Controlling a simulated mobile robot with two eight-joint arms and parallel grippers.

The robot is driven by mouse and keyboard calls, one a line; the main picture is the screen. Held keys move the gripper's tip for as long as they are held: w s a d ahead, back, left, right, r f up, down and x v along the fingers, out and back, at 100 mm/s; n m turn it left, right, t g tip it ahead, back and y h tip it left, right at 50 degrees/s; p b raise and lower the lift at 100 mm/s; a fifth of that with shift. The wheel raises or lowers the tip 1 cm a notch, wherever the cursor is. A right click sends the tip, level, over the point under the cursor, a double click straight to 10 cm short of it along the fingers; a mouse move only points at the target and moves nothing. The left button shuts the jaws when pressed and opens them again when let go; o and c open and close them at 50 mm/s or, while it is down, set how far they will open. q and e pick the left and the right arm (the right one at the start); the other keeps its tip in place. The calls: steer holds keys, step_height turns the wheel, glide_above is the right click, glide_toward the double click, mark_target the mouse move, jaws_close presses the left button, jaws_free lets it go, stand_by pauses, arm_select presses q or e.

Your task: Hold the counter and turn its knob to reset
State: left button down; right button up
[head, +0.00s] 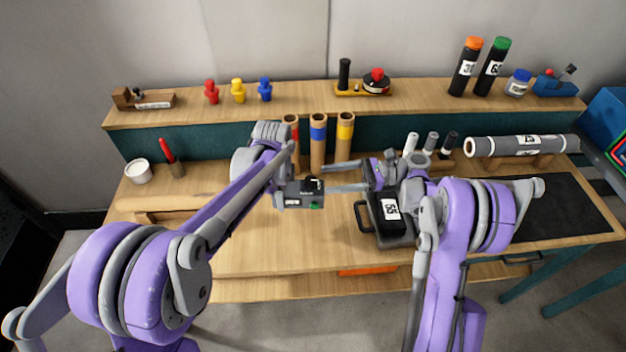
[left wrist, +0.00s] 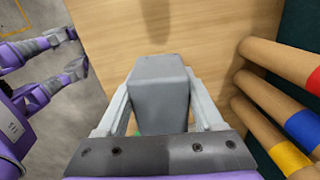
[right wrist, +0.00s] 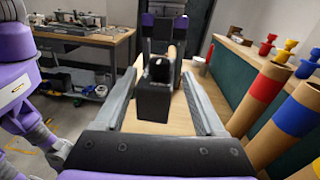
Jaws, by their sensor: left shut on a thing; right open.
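The counter (head: 292,199) is a small dark grey box with a white label and a green spot, held in the air above the bench. My left gripper (head: 287,184) is shut on it. In the left wrist view the counter (left wrist: 158,85) fills the space between the fingers as a plain grey block. My right gripper (head: 327,177) is open at the counter's right side, its fingers pointing left. In the right wrist view the counter (right wrist: 153,103) shows between the open fingers, with a dark knob-like part (right wrist: 159,70) on it. I cannot tell whether the fingers touch it.
Three cardboard tubes with red, blue and yellow bands (head: 318,140) stand just behind the counter. A black box labelled 55 (head: 385,212) lies under my right arm. A raised shelf (head: 200,118) with pegs and bottles runs along the back. The bench front (head: 290,262) is clear.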

steer(key=d, duration=0.2)
steer(key=shift+w+d, duration=0.1)
steer(key=shift+d, duration=0.25)
arm_select(q)
jaws_free()
steer(key=shift+r, duration=0.1)
